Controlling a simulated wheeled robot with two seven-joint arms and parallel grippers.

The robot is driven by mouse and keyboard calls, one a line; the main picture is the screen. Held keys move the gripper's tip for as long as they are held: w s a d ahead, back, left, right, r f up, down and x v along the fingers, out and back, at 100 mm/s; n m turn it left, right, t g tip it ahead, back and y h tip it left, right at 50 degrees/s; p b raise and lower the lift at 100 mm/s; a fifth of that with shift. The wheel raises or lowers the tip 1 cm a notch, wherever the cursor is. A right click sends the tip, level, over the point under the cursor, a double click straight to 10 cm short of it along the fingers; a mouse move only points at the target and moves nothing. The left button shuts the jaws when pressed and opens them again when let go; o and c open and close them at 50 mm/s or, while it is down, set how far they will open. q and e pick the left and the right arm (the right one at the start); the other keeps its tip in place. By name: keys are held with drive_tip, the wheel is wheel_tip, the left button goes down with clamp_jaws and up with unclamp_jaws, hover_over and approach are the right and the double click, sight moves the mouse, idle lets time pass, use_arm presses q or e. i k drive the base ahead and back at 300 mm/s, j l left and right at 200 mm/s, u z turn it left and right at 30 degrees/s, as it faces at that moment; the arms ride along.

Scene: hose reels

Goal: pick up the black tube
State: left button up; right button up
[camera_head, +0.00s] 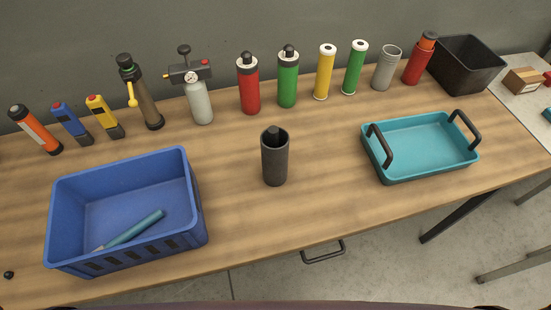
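The black tube (274,160) stands upright near the middle of the wooden table, between a blue crate and a teal tray. It is dark grey to black, and a darker rounded piece shows inside its open top. Nothing touches it. Neither of my grippers is in the head camera view.
The blue crate (199,214) at left holds a teal pen-like object (135,229). The teal tray (430,168) with black handles is at right. Several bottles and tubes, including a red one (249,85), line the back. A black bin (466,65) stands back right. Table around the tube is clear.

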sight(274, 161)
drive_tip(key=k+j+u, duration=0.1)
drive_tip(key=k+j, duration=0.15)
drive_tip(key=k+j+u, duration=0.15)
drive_tip(key=j, duration=0.35)
drive_tip(key=k+j+u, duration=0.1)
drive_tip(key=k+j, duration=0.2)
drive_tip(key=j, duration=0.1)
